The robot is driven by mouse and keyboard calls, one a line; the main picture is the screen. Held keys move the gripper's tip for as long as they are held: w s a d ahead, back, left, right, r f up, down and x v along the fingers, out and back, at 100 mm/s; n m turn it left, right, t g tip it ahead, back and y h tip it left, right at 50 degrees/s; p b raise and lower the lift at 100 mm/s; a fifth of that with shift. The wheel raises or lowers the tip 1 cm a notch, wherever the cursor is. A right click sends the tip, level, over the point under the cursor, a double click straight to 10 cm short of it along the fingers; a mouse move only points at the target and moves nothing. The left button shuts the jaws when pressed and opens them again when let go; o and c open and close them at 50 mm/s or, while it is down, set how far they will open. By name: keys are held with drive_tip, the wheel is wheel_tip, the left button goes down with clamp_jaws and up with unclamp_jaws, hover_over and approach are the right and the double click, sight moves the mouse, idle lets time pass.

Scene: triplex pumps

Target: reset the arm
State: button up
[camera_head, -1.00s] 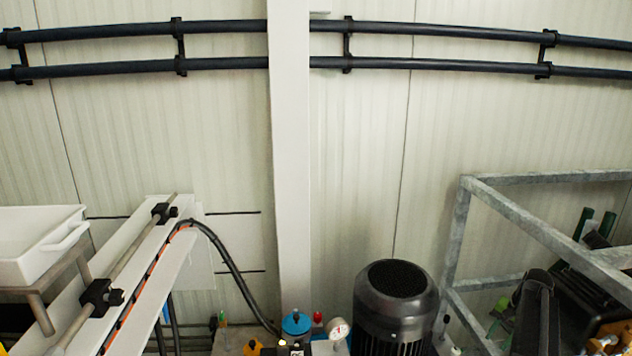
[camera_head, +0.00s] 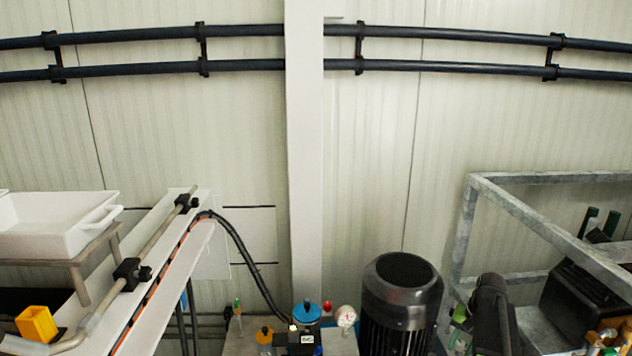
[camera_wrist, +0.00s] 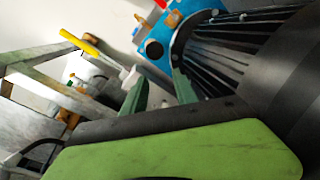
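In the wrist view, my gripper (camera_wrist: 160,78) shows two dark green fingers with a clear gap between their tips and nothing held between them. Its light green body (camera_wrist: 185,150) fills the lower foreground. The fingers point toward a blue part (camera_wrist: 180,25) beside a finned black motor (camera_wrist: 225,55). In the head view, a dark jointed piece (camera_head: 490,312), apparently part of my arm, stands right of the black motor (camera_head: 400,300). I cannot make out my gripper for certain there.
A galvanized frame (camera_head: 540,224) stands at the right, close to the dark piece. A blue-capped part (camera_head: 306,314) and a gauge (camera_head: 345,317) sit left of the motor. A white tray (camera_head: 60,240) and a yellow block (camera_head: 37,323) are at the left.

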drive_tip(key=s+a+n, duration=0.3)
drive_tip(key=a, duration=0.7)
drive_tip(key=s+a+n+g+h, duration=0.1)
drive_tip(key=s+a+n, duration=0.15)
drive_tip(key=a, duration=0.75)
drive_tip(key=s+a+n, duration=0.2)
drive_tip(key=s+a, duration=0.1)
drive_tip(key=a, duration=0.8)
wheel_tip(320, 180, up, 19)
drive_tip(key=d+p, duration=0.1)
drive_tip(key=p, duration=1.8)
drive_tip(key=shift+w+f, duration=0.2)
drive_tip(key=shift+w, duration=0.1)
